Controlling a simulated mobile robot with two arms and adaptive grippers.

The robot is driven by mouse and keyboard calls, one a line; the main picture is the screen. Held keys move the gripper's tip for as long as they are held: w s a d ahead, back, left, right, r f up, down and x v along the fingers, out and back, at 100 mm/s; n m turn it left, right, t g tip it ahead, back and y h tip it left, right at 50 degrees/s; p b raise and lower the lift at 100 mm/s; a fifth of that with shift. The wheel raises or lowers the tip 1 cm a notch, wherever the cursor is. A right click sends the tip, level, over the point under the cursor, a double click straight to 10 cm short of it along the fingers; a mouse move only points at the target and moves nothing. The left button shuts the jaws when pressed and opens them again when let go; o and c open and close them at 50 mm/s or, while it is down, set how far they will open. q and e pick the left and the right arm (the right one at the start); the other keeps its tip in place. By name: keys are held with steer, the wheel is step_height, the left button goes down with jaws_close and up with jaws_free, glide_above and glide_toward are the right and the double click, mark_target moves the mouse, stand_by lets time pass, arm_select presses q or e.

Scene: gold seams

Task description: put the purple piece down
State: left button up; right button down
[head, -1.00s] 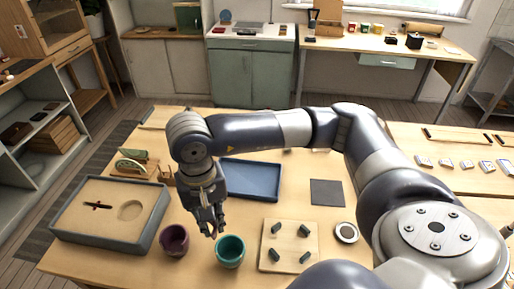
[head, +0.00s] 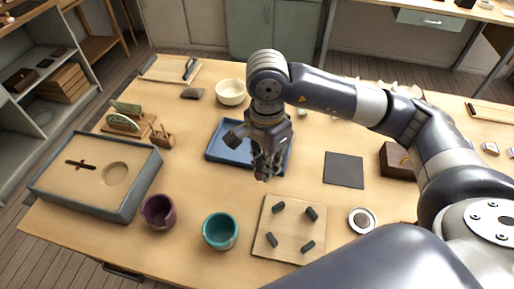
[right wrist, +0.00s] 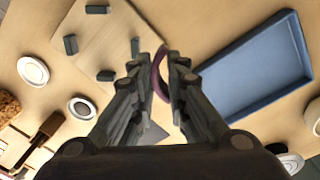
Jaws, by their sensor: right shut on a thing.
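My right gripper (head: 267,168) is shut on the purple piece and hangs over the front right part of the blue tray in the head view. In the right wrist view, the curved purple piece (right wrist: 158,72) is pinched upright between the fingertips (right wrist: 165,65). I cannot make the piece out in the head view. The blue tray (head: 222,158) lies flat on the table; in the right wrist view it (right wrist: 258,60) is to the right of the fingers, with a bare inside. A purple cup (head: 158,211) stands at the front left. My left gripper is not in view.
A teal cup (head: 220,231) and a wooden board with dark pegs (head: 290,228) stand in front of the gripper. A dark mat (head: 343,170) lies to the right. A cream bowl (head: 231,92) stands behind the tray. A grey sand box (head: 57,202) is at the left.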

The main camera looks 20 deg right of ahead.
step_height(320, 180, down, 6)
steer(key=w+m+b, duration=0.2)
steer(key=m+b, duration=0.2)
steer(key=m, duration=0.7)
steer(key=shift+y, duration=0.3)
steer(key=w+d+p, duration=0.1)
steer(key=w+d, duration=0.1)
steer(key=w, duration=0.2)
steer(key=w+d+f+p, duration=0.1)
steer(key=w+d, duration=0.2)
steer(key=w, duration=0.1)
steer(key=w+d+f+p, duration=0.1)
steer(key=w+d, duration=0.2)
steer(key=w, duration=0.2)
steer(key=shift+d, duration=0.2)
steer(key=shift+s+f+p, duration=0.1)
steer(key=shift+f+p, duration=0.45)
steer(key=shift+f, duration=1.15)
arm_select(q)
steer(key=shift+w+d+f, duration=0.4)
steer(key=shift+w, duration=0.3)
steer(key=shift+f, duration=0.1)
arm_select(e)
steer(key=shift+f, duration=0.1)
steer(key=shift+f+b, duration=0.15)
steer(key=shift+b, duration=0.15)
steer(key=c, duration=1.6)
jaws_free()
